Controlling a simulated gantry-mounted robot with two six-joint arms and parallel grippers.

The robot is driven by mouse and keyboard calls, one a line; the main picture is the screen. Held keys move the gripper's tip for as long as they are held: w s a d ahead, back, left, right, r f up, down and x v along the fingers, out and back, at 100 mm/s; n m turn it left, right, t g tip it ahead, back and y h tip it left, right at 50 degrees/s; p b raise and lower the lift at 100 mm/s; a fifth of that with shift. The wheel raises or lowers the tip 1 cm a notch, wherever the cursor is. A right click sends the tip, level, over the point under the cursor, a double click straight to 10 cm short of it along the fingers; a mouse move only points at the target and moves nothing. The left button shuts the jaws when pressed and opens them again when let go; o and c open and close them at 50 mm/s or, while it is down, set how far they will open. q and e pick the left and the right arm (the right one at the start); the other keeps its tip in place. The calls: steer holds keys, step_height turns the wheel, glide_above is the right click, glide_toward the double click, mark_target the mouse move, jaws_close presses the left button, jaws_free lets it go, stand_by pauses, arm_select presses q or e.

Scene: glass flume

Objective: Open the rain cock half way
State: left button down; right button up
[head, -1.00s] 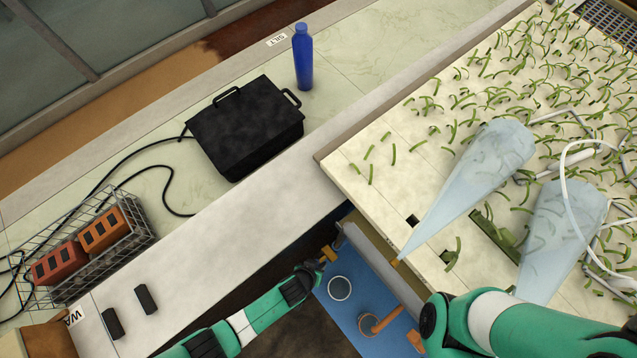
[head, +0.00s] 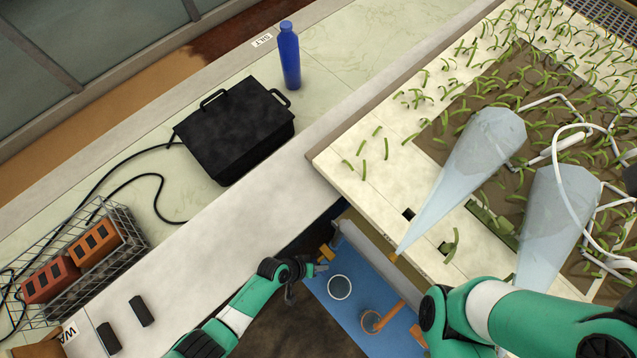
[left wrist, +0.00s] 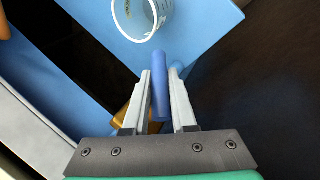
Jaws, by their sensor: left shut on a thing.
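My left gripper (head: 318,268) is at the near left edge of the blue shelf (head: 352,262). In the left wrist view, its two pale fingers (left wrist: 160,100) are shut on a blue rod-like handle (left wrist: 160,82), which I take to be the rain cock's lever. A brass-coloured part (left wrist: 124,114) shows beside and behind the fingers; it also shows as an orange piece in the head view (head: 326,252). How far the lever is turned is hard to tell. Two pale blue cones (head: 470,165) (head: 556,215) stand over the planted bed (head: 350,145).
A white cup (head: 340,287) stands on the blue shelf close to my left gripper, also in the wrist view (left wrist: 143,22). Another cup (head: 371,321) is beside an orange bar (head: 389,316). A black box (head: 236,130), blue bottle (head: 289,58) and brick basket (head: 72,262) are farther off.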

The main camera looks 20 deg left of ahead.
arm_select(q)
steer(key=c, duration=0.7)
jaws_free()
steer(key=shift+c, duration=0.2)
steer(key=p+v, duration=0.8)
steer(key=v, duration=0.3)
steer(key=shift+s+a+r+p, duration=0.15)
steer(key=shift+r+p, duration=0.1)
steer(key=shift+p, duration=0.05)
